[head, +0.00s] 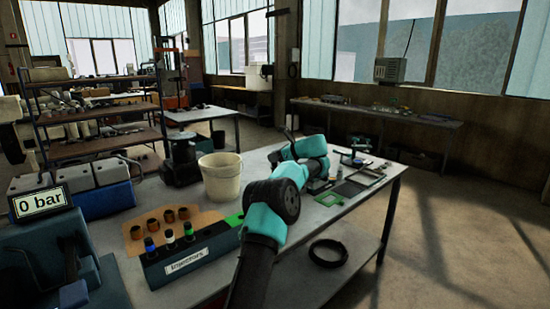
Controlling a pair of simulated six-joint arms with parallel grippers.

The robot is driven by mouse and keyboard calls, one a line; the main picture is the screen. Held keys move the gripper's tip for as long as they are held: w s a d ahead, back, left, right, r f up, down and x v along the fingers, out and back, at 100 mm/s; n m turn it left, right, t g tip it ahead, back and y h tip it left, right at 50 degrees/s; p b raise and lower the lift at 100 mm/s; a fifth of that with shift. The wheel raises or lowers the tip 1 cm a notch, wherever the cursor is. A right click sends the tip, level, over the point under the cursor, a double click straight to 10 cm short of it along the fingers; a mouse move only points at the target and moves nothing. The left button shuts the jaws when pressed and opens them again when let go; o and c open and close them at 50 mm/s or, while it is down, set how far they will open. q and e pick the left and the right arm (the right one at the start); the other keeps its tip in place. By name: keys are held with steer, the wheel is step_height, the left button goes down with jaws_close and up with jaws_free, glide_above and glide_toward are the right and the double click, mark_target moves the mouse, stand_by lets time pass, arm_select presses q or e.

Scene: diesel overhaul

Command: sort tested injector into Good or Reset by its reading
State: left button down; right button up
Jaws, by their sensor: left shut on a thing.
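My left arm rises from the bottom middle and bends over the bench. My left gripper (323,182) is small and partly hidden behind my own arm links, near the right part of the bench. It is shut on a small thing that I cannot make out. A dark rack labelled "Injectors" (187,261) stands at the front of the bench, with several upright coloured injectors (170,237) in it. My right gripper is out of view.
A cream bucket (220,178) stands mid-bench. A black coil (328,253) lies on the lower shelf.

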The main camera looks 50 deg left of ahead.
arm_select(q)
steer(key=shift+f, duration=2.85)
steer(key=shift+d+f, duration=0.15)
steer(key=shift+f, duration=3.5)
steer(key=shift+f, duration=1.3)
steer(key=c, duration=0.8)
jaws_free()
